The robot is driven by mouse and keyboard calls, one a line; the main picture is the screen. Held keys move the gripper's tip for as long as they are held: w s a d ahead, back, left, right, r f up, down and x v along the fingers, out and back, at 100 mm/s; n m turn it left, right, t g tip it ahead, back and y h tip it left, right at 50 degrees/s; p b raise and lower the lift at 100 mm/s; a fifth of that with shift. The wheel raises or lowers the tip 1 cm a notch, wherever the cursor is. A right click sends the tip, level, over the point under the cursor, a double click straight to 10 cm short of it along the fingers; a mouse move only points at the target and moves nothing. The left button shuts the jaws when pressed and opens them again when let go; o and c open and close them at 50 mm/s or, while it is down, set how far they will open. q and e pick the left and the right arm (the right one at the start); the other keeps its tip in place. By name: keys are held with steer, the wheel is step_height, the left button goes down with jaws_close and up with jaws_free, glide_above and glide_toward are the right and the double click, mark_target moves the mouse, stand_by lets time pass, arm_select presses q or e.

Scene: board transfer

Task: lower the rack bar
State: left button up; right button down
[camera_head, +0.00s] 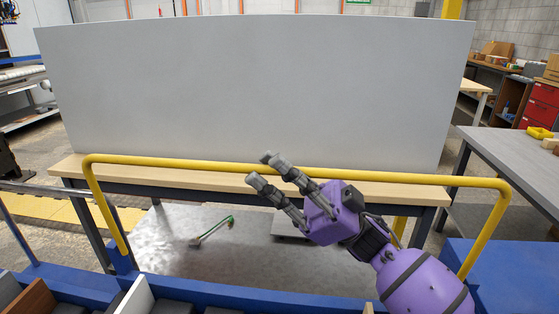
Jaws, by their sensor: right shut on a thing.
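The yellow rack bar (190,164) runs across the view, with its two ends bent down to the blue rack frame (250,293). It stands raised at the near side of a big white board (260,90). My right gripper (265,170), purple with grey fingers, comes in from the lower right and is shut on the bar near its middle. The fingers cover a short part of the bar. My left gripper is not in view.
The white board stands upright along a wooden-topped bench (400,191) behind the bar. Boards and dark blocks (62,303) sit in the rack at lower left. A grey table (520,150) stands at right. A green-handled tool (213,230) lies on a grey surface below.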

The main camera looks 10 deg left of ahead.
steer(key=s+f+n+g+h, duration=0.2)
steer(key=s+n+g+h, duration=0.2)
steer(key=s+n+g, duration=0.2)
steer(key=s+n+b, duration=0.1)
steer(key=s+n, duration=0.1)
steer(key=s, duration=0.1)
steer(key=shift+s+f+n+h, duration=0.15)
steer(key=shift+n+h, duration=0.15)
steer(key=shift+n, duration=0.1)
steer(key=c, duration=1.8)
jaws_free()
steer(key=shift+o, duration=0.2)
steer(key=v, duration=0.7)
steer(key=shift+f, duration=0.2)
steer(key=shift+d, duration=0.1)
